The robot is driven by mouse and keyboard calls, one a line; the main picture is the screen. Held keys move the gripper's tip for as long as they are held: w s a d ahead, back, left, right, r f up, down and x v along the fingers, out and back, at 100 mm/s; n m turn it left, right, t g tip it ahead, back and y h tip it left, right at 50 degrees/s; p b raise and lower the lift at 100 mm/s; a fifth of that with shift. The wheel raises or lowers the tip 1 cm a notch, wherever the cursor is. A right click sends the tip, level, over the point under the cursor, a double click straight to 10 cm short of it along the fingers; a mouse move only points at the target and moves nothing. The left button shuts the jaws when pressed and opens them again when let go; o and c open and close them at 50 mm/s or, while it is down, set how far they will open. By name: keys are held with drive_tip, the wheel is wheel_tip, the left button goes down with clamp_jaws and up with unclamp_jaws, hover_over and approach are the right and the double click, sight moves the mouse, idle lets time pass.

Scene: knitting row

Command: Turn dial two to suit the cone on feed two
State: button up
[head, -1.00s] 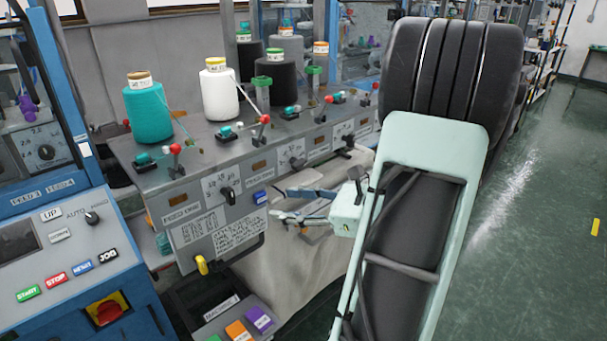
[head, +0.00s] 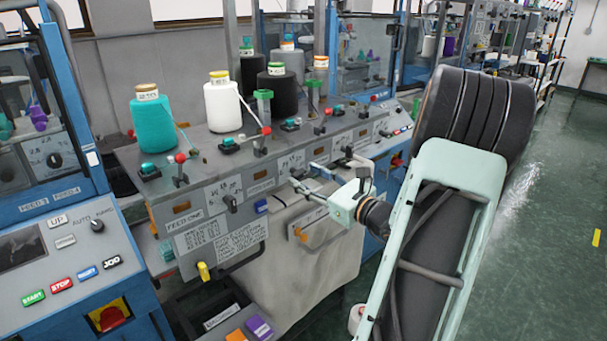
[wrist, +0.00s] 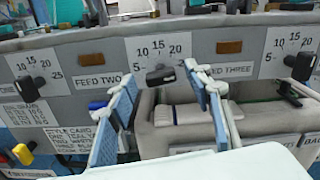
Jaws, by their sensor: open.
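A white cone (head: 222,104) with a yellow top stands second in the front row, on top of the machine. In the wrist view, dial two (wrist: 160,76) is a black bar knob beside the FEED TWO label (wrist: 103,80), under a 10-15-20 scale; its bar lies nearly level. My gripper (wrist: 163,83) is open, with one blue-padded finger on each side of dial two in the picture. I see no clear contact and cannot tell the depth gap. In the head view, the gripper (head: 303,180) is at the panel front and hides much of dial two.
Dial one (wrist: 32,88) is left and dial three (wrist: 300,66) right of dial two. A teal cone (head: 153,122) and a black cone (head: 277,92) flank the white one. Yarn posts with red knobs line the panel's top edge. Pale fabric (head: 320,250) hangs below.

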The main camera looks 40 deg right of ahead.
drive_tip(key=shift+w+a, duration=0.1)
drive_tip(key=shift+w, duration=0.85)
drive_tip(key=shift+c, duration=0.2)
drive_tip(key=c, duration=1.1)
